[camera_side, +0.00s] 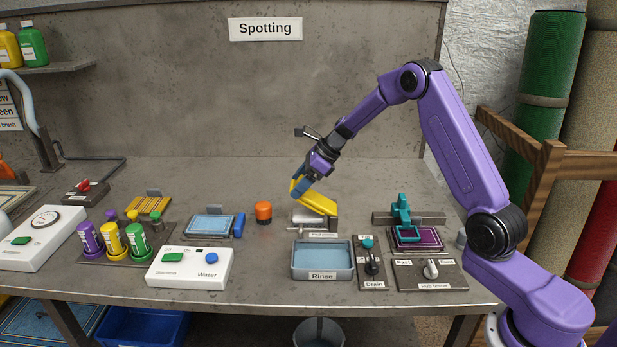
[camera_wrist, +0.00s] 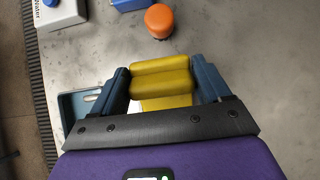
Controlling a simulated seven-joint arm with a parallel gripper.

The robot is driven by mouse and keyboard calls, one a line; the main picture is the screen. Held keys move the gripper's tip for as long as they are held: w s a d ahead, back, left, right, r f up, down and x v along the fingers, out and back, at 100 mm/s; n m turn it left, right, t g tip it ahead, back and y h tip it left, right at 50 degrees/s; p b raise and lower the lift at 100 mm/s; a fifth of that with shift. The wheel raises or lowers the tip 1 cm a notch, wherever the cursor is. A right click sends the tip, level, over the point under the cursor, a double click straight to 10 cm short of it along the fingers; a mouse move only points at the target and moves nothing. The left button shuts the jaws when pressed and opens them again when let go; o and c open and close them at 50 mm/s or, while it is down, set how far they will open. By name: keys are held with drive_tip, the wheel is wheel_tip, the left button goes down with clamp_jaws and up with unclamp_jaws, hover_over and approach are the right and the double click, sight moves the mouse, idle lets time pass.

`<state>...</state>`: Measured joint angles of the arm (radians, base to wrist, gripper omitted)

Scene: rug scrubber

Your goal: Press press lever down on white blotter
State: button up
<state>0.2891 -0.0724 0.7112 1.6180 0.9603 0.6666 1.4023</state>
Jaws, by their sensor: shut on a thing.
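The yellow press lever (camera_side: 319,202) slopes up to the left over a small pale press base (camera_side: 301,214) at the middle of the bench. My gripper (camera_side: 299,186) is at the lever's raised left end, with its blue-grey fingers around it. In the wrist view the yellow lever (camera_wrist: 160,80) lies between the two fingers of my gripper (camera_wrist: 163,82), and they are shut on it. The lever is tilted, with its left end above the base. The white blotter cannot be told apart from the pale base under the lever.
An orange cylinder (camera_side: 263,212) stands left of the press; it also shows in the wrist view (camera_wrist: 160,20). The Rinse tray (camera_side: 322,274) is in front. A teal clamp (camera_side: 401,210) with a purple pad stands to the right. A blue tray (camera_side: 208,226) is further left.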

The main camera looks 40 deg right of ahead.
drive_tip(key=shift+w+a+f+g+h, duration=0.35)
drive_tip(key=shift+f+h, duration=0.05)
drive_tip(key=shift+f, duration=0.1)
drive_tip(key=shift+w+a+f+g+h, duration=0.3)
drive_tip(key=shift+f+g+h, duration=0.1)
drive_tip(key=shift+f, duration=0.1)
drive_tip(key=shift+w+a+f+g+h, duration=0.2)
drive_tip(key=shift+f+g+h, duration=0.2)
drive_tip(key=shift+f, duration=0.2)
drive_tip(key=shift+w+a+f+g+h, duration=0.2)
drive_tip(key=shift+f+g+h, duration=0.2)
drive_tip(key=shift+f, duration=0.15)
drive_tip(key=shift+x, duration=0.9)
drive_tip(key=shift+s+f, duration=0.1)
drive_tip(key=shift+f, duration=0.05)
drive_tip(key=o, duration=1.4)
drive_tip(key=v, duration=1.7)
drive_tip(key=shift+d+r, duration=0.2)
drive_tip(key=shift+r, duration=0.1)
